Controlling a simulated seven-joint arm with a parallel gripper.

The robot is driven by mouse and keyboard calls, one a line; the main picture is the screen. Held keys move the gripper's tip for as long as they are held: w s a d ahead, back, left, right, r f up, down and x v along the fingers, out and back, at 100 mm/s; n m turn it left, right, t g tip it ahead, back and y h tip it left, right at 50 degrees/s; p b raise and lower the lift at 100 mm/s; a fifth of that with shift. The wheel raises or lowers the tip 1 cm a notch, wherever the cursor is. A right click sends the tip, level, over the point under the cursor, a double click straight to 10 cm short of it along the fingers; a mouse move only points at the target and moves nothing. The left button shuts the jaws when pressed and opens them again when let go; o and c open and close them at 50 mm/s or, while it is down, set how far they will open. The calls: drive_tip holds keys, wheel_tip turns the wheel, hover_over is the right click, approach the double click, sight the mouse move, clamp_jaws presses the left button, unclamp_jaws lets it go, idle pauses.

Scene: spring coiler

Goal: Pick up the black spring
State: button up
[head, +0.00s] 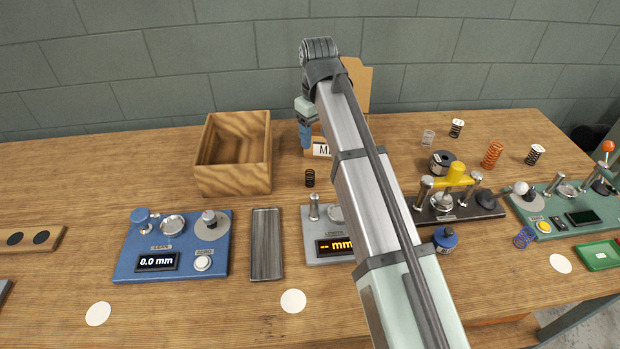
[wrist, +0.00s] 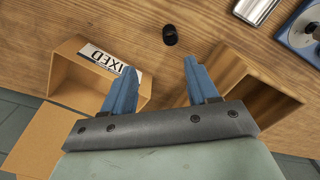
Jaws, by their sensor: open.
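A small black spring (head: 310,177) stands on the wooden table, right of the wooden box, in the head view. It also shows in the wrist view (wrist: 170,36), beyond the fingertips and roughly in line with the gap between them. My gripper (head: 306,138) is raised behind the spring, in front of the cardboard bin. Its two blue fingers (wrist: 161,68) are apart with nothing between them in the wrist view. The black spring is clear of the fingers. Two more dark springs, with pale ends, stand at the back right, one of them here (head: 456,128).
An open wooden box (head: 233,185) and a cardboard bin with a "MIXED" label (wrist: 103,59) flank the gripper. A blue gauge (head: 175,245), a grey length gauge (head: 325,250) and a grooved dark plate (head: 266,243) stand nearer. An orange spring (head: 492,155) is at right.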

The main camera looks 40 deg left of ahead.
sight(310, 172)
drive_tip(key=f, duration=0.4)
drive_tip(key=s+f, duration=0.1)
drive_tip(key=f, duration=0.8)
drive_tip(key=shift+s+a+f, duration=0.35)
drive_tip(key=shift+f, duration=0.05)
clamp_jaws()
idle(0.3)
drive_tip(key=shift+r, duration=0.15)
